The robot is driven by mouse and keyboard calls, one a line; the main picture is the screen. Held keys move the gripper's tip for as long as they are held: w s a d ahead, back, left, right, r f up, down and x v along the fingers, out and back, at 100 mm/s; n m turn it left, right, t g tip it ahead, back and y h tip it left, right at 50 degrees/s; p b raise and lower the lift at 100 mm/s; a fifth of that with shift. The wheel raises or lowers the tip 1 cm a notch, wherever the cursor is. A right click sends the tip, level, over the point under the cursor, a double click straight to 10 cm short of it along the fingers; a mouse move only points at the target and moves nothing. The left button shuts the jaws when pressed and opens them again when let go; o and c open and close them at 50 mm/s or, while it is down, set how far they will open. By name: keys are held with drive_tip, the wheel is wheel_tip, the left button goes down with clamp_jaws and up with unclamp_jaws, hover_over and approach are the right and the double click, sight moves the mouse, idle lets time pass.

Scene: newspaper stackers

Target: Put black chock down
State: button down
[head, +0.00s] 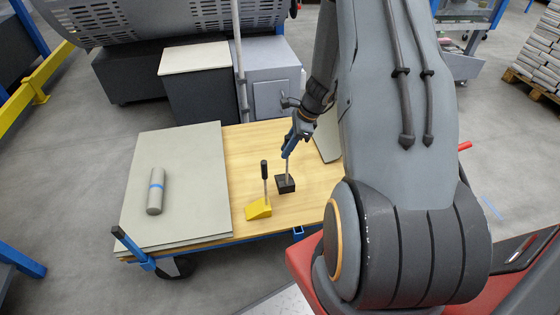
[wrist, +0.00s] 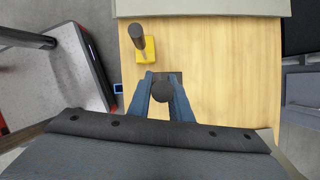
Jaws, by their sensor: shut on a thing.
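The black chock (head: 286,184) is a dark block with an upright handle, at the right part of the wooden cart top. My gripper (head: 289,150) is above it, shut on its handle. In the wrist view my blue fingers (wrist: 162,88) close on both sides of the handle's round dark top (wrist: 163,91), and the chock's block (wrist: 175,76) shows partly behind them. In the head view the block looks at the board's surface; I cannot tell whether it touches. A yellow chock (head: 258,209) with a black-topped handle stands to its left, apart from it.
Grey cabinets (head: 268,80) stand behind. Bare wood surrounds the chocks.

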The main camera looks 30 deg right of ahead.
wheel_tip(320, 180, down, 7)
drive_tip(key=shift+r, duration=0.2)
idle(0.3)
drive_tip(key=shift+f, duration=0.15)
drive_tip(key=c, duration=1.6)
unclamp_jaws()
